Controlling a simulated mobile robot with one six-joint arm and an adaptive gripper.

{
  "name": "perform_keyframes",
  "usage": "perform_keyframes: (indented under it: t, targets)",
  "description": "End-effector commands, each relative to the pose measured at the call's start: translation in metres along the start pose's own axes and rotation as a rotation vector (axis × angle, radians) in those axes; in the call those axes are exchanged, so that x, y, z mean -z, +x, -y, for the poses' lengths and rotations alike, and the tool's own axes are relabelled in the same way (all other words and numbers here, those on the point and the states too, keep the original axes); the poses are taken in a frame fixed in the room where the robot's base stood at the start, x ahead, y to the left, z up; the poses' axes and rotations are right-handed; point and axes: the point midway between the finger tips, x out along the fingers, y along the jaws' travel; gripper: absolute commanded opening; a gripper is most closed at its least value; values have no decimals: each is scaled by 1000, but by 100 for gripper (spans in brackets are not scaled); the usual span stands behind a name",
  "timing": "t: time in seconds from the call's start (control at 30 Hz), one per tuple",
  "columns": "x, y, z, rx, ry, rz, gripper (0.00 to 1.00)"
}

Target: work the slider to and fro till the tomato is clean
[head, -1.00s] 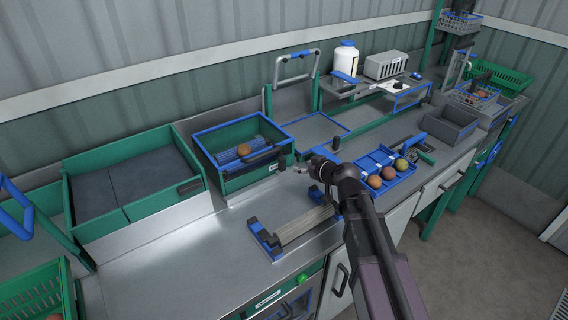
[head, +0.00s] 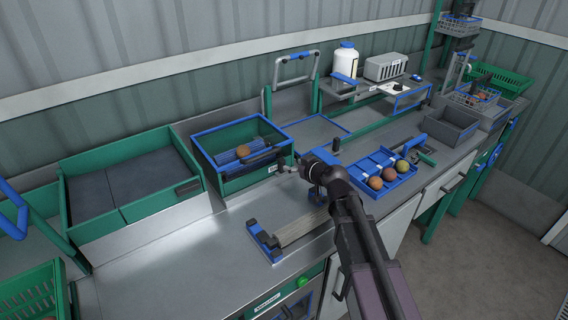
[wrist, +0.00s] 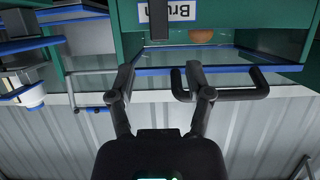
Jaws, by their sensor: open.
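The brush box (head: 262,181) is green with a blue rim and stands on the bench left of my arm. A brownish-orange tomato (head: 243,151) lies inside it on the brush; part of it also shows in the wrist view (wrist: 201,31). The slider's dark handle (head: 262,157) crosses the box's front right; the wrist view shows a black bar handle (wrist: 240,95) beside and overlapping my right finger. My gripper (wrist: 160,84) is open, its fingers apart near the handle. I cannot tell whether a finger touches it. In the head view my gripper is small and partly hidden.
A blue tray (head: 404,179) with several tomatoes lies right of my arm. A blue-ended fixture (head: 264,240) stands in front of the box. A green bin (head: 91,225) is at left and a grey bin (head: 452,127) at right. Bare bench lies at front left.

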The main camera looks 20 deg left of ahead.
Motion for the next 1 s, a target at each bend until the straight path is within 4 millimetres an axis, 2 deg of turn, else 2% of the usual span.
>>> perform_keyframes:
  t: [0.5,0.7,0.97,1.0]
  targets:
    - [-1,59,-1,0,0,0,66]
    - [0,66,0,0,1,0,66]
    - [0,66,0,0,1,0,66]
    - [0,66,0,0,1,0,60]
